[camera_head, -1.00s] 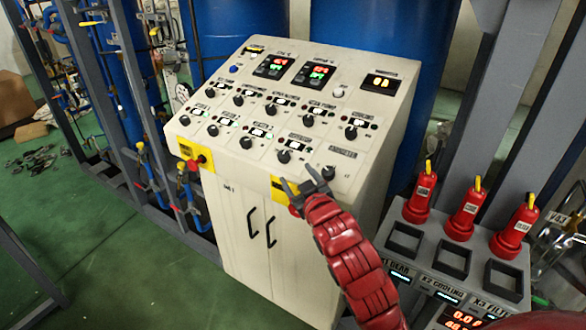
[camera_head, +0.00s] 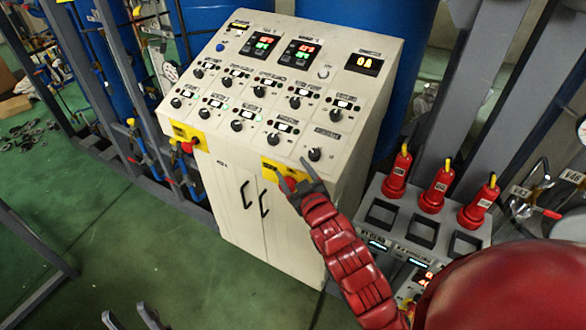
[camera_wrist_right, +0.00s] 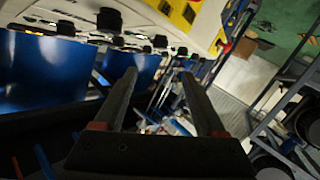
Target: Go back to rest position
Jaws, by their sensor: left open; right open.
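My right gripper (camera_head: 293,172) is at the end of the red arm coming from the lower right in the head view. One finger overlaps the yellow plate (camera_head: 271,168) there, and the other lies just below the last black knob (camera_head: 315,154). Whether it touches the cabinet is unclear. In the right wrist view its two fingers (camera_wrist_right: 158,88) stand apart with nothing between them. My left gripper (camera_head: 128,317) shows only as two spread grey fingertips at the bottom left edge, over the floor.
A grey stand (camera_head: 412,227) with red yellow-tipped devices (camera_head: 435,190) is right of the cabinet. Grey frame posts (camera_head: 105,85) and blue tanks (camera_head: 385,50) stand beside and behind it. The green floor (camera_head: 130,250) at front left is mostly clear.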

